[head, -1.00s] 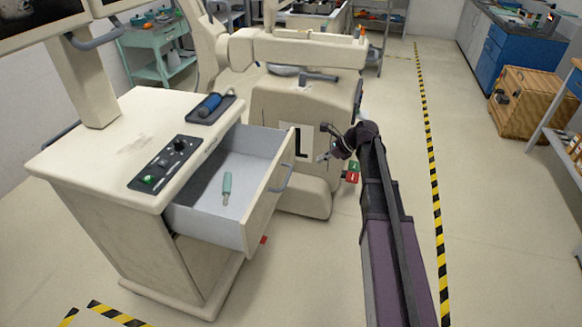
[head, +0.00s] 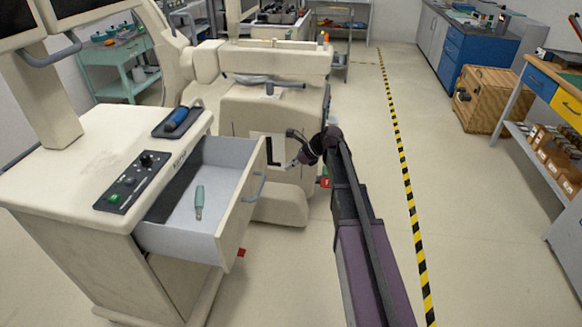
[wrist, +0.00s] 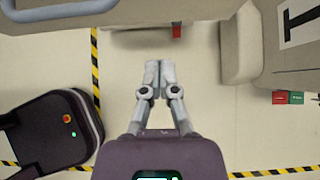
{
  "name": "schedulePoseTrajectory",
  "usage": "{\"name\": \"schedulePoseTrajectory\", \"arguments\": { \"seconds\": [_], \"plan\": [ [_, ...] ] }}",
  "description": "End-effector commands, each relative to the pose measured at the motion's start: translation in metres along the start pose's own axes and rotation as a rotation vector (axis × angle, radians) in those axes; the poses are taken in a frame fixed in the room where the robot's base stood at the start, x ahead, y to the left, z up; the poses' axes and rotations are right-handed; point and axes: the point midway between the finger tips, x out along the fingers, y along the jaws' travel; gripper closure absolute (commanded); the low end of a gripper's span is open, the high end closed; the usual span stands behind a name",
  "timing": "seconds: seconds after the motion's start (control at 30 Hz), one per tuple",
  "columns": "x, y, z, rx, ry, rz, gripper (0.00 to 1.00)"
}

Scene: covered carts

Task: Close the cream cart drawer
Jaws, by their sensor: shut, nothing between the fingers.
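The cream cart (head: 75,165) stands at the left in the head view. Its drawer (head: 232,205) is pulled out, with a pale grey inside and a grey bar handle (head: 258,183) on its front. A tool with a teal handle (head: 199,197) lies in it. My gripper (head: 294,163) is to the right of the drawer front, apart from it, shut and empty. In the wrist view my gripper's fingers (wrist: 152,66) are together over the floor. The drawer handle (wrist: 60,13) shows at the top left there, ahead and left of the fingertips.
A large cream machine (head: 270,120) stands just behind the drawer and my gripper. Yellow-black floor tape (head: 402,170) runs along the right. A wooden crate (head: 485,98) and workbenches are farther right. Floor in front is clear.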

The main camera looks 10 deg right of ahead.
Motion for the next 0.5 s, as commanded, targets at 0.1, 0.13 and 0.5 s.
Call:
{"name": "schedulePoseTrajectory", "arguments": {
  "seconds": [0.1,0.13,0.5],
  "plan": [
    [0.016,0.000,-0.003,-0.001,0.000,0.000,1.00],
    [0.019,0.000,-0.003,-0.001,0.000,0.000,1.00],
    [0.059,0.000,-0.002,-0.001,0.000,0.001,1.00]
  ]
}}
